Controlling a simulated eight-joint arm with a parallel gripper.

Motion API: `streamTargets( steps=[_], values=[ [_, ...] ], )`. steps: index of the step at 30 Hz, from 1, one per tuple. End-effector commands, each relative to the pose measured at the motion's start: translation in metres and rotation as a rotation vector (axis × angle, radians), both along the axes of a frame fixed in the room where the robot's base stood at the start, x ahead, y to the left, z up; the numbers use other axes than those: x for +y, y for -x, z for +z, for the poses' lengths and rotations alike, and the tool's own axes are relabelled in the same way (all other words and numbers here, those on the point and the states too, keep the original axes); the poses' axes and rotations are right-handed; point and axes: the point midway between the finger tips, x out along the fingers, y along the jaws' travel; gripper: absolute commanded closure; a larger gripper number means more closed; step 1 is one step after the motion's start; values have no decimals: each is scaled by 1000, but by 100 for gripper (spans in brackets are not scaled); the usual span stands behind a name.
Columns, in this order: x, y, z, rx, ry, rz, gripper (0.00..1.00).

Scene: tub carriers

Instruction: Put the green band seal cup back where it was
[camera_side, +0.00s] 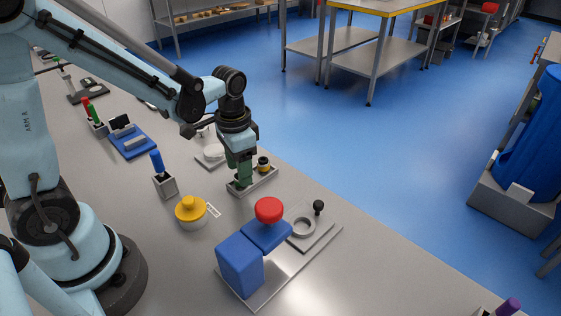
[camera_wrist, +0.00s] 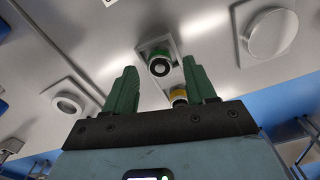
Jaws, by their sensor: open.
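The green band seal cup (camera_wrist: 159,64) shows in the wrist view as a dark round cup with a green rim, at one end of a small grey carrier (camera_wrist: 144,47). My gripper (camera_side: 240,184) is open and points down at the carrier, which also shows in the side view (camera_side: 266,182). In the wrist view its two fingers stand apart on either side of the green cup; I cannot tell whether they touch it. A yellow band cup (camera_wrist: 179,94) sits at the carrier's other end, and shows in the side view (camera_side: 263,164). In the side view my fingers hide the green cup.
A white disc (camera_side: 214,152) lies on a plate behind the carrier. A yellow knobbed pot (camera_side: 191,211) stands left of it. A fixture with a blue block (camera_side: 240,264), a red knob (camera_side: 269,209) and a grey ring (camera_side: 302,227) is in front. The bench's right edge is close.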

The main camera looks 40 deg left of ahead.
Motion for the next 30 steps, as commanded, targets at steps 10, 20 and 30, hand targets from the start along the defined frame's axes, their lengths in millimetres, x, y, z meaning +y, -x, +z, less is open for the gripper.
streamTargets(
  steps=[10,20,30],
  values=[
    [0,1,50,0,0,0,44],
    [0,0,94,0,0,0,44],
    [-1,4,110,-34,0,15,44]
  ],
)
